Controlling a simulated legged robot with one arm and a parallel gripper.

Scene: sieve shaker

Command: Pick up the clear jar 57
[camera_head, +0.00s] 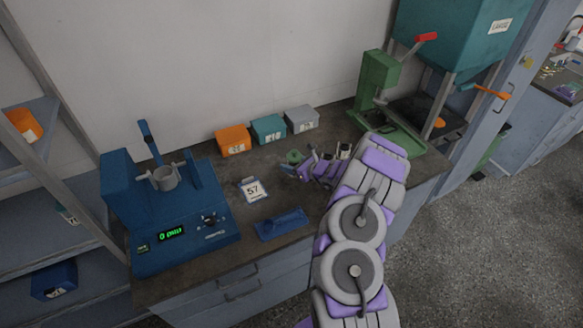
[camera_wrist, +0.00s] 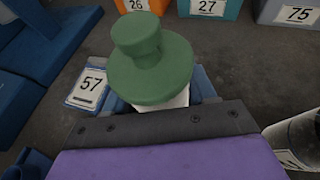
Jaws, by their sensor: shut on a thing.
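A jar with a green knobbed lid (camera_wrist: 150,62) is at my gripper (camera_head: 293,168), which is shut on it. In the wrist view only the lid and a pale strip of the body show; the gripper hides the rest and any number on it. In the head view the green lid (camera_head: 293,156) shows just beyond the fingers, low over the bench. A white tag reading 57 on a blue base (camera_head: 253,190) lies on the bench to the left of my gripper; it also shows in the wrist view (camera_wrist: 88,88).
A clear labelled jar (camera_wrist: 297,140) stands close at right. Orange (camera_head: 232,140), teal (camera_head: 268,130) and grey (camera_head: 301,120) bins line the back wall. A blue machine (camera_head: 165,215) stands left, a green press (camera_head: 380,85) right. A blue tray (camera_head: 282,224) lies in front.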

